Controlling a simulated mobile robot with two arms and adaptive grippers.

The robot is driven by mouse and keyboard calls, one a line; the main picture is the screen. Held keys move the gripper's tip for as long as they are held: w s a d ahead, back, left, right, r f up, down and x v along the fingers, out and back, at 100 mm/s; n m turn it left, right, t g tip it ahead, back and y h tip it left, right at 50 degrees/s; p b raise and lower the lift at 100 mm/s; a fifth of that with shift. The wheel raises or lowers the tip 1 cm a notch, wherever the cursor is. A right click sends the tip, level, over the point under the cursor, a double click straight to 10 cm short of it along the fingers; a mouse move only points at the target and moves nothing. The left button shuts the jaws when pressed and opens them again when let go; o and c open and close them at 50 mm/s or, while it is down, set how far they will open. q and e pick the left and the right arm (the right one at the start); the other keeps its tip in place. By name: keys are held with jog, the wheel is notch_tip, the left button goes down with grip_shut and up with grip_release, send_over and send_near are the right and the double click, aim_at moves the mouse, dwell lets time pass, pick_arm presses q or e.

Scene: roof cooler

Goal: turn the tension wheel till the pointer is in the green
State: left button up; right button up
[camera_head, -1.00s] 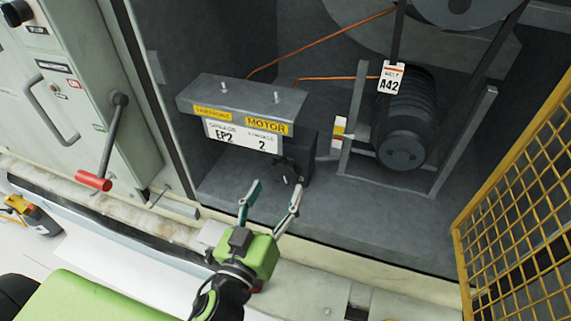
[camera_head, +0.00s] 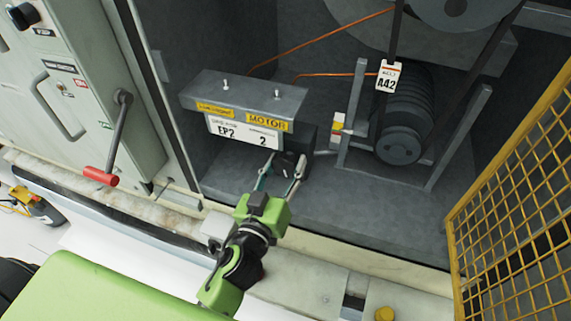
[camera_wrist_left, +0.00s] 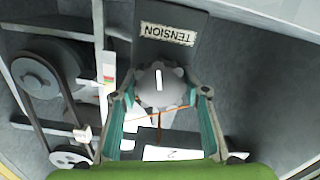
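The tension wheel is a dark, lobed knob (camera_head: 288,170) on the side of the motor base, below the motor label. In the left wrist view the wheel (camera_wrist_left: 160,86) has a white mark and sits near the TENSION plate (camera_wrist_left: 168,33). My left gripper (camera_head: 284,167) is open, its fingers reaching to either side of the wheel. In the left wrist view the open fingers (camera_wrist_left: 163,95) straddle the wheel, and I cannot tell if they touch it. A small coloured scale (camera_head: 338,127) stands right of the wheel; its pointer is too small to read. My right gripper is not in view.
A grey box with two bolts (camera_head: 243,98) overhangs just above the wheel. The belt-drive motor (camera_head: 402,145) and its frame stand right of it. A yellow mesh guard (camera_head: 515,190) is at the right. A red-handled lever (camera_head: 101,176) is at the left.

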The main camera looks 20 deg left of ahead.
pick_arm(q)
jog(key=shift+m, duration=0.4)
jog(key=m, duration=0.2)
jog(key=shift+m, duration=0.4)
jog(key=m, duration=0.8)
jog(key=shift+p, duration=0.35)
jog(key=shift+m, duration=1.8)
jog(key=o, duration=1.1)
